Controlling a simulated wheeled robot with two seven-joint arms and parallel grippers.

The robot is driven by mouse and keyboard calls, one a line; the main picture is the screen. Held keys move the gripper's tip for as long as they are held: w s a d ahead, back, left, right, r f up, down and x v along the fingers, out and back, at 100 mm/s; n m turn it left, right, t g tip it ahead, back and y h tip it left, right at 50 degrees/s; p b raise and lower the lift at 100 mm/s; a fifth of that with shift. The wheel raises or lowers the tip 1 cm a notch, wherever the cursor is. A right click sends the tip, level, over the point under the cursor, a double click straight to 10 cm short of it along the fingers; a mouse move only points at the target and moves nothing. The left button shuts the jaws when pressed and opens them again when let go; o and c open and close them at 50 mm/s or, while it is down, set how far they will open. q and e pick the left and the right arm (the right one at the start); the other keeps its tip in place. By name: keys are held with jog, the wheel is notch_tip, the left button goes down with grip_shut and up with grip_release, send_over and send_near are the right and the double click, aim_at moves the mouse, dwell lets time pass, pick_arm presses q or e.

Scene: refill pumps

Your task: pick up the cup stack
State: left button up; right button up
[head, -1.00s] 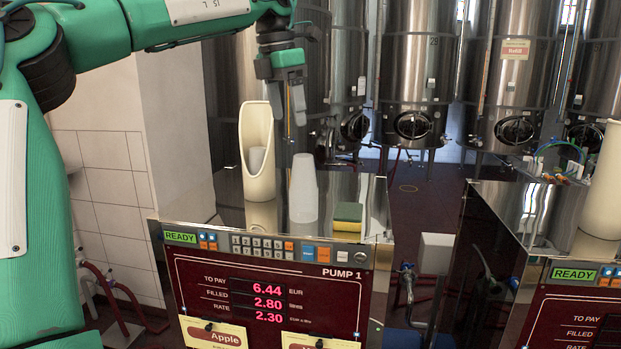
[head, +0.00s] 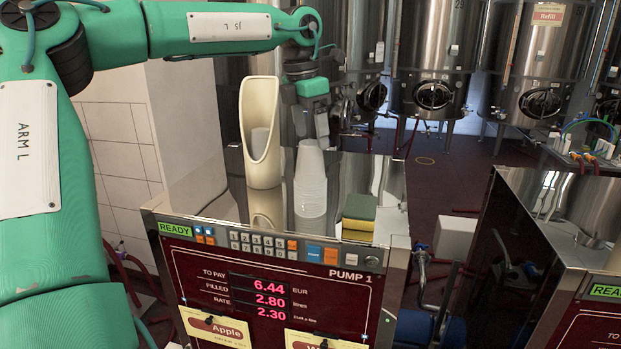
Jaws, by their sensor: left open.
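The cup stack (head: 310,183) is a translucent white column of nested cups. It stands upright on the steel top of pump 1, right of a cream cup holder (head: 260,165). My left gripper (head: 312,132) is open and points down, with its fingers around or just behind the top rim of the stack; I cannot tell whether they touch it. My right gripper is not in view.
The cream holder, with a pale cup (head: 261,143) inside, stands close to the left of the stack. A yellow and green sponge (head: 359,212) lies to the right. The pump's keypad front (head: 280,246) is nearest. Steel tanks (head: 433,60) stand behind.

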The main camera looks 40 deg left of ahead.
aim_at(310, 142)
pick_arm(q)
jog(key=shift+s+d+f+p, duration=0.35)
jog(key=shift+s+d+p, duration=0.1)
jog(key=shift+p, duration=0.25)
notch_tip(310, 142, down, 3)
jog(key=shift+f+p, duration=0.1)
jog(key=shift+p, duration=0.95)
jog(key=shift+w+a+f, duration=0.1)
jog(key=shift+w+f, duration=0.05)
jog(key=shift+f, duration=0.35)
jog(key=shift+c, duration=1.2)
jog(key=c, duration=1.1)
jog(key=shift+c, duration=0.3)
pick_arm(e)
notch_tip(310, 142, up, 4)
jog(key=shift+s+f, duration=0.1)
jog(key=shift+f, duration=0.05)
pick_arm(q)
jog(key=shift+r, duration=0.1)
